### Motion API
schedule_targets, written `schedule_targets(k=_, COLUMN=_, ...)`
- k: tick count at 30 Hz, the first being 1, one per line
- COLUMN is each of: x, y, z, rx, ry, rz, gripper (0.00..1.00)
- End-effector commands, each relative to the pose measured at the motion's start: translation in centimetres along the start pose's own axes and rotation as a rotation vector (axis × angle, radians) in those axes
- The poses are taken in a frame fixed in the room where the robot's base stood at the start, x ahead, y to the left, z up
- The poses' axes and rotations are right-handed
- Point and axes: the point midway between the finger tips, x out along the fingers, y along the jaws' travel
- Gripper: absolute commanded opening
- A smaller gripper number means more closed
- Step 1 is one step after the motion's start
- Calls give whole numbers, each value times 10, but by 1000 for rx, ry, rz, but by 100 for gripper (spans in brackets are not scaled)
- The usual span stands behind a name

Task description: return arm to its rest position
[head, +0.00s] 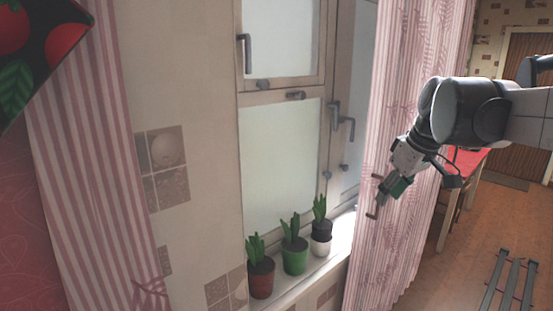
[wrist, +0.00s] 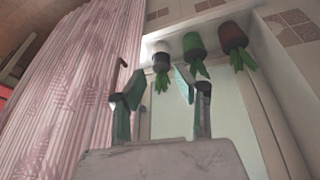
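My gripper (head: 375,197) hangs in front of the pink striped curtain at the right of the window in the head view, pointing down and to the left. Its two fingers are spread apart. In the wrist view my gripper (wrist: 160,92) is open, with nothing between the fingers. My arm reaches in from the right edge of the head view, bent at a dark rounded joint.
Potted plants in a brown pot (head: 261,279), a green pot (head: 294,257) and a black-and-white pot (head: 321,243) stand on the windowsill, left of my gripper. The right curtain (head: 415,50) hangs behind it. A red-topped table (head: 467,160) stands beyond my arm.

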Motion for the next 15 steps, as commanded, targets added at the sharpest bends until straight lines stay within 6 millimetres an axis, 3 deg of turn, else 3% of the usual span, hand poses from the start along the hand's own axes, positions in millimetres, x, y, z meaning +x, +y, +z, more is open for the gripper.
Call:
schedule_targets(k=3, x=-1, y=-30, z=25, rx=61, ry=13, rz=35, gripper=30)
schedule_targets(k=15, x=17, y=-112, z=115, rx=278, ry=96, rz=140, gripper=30)
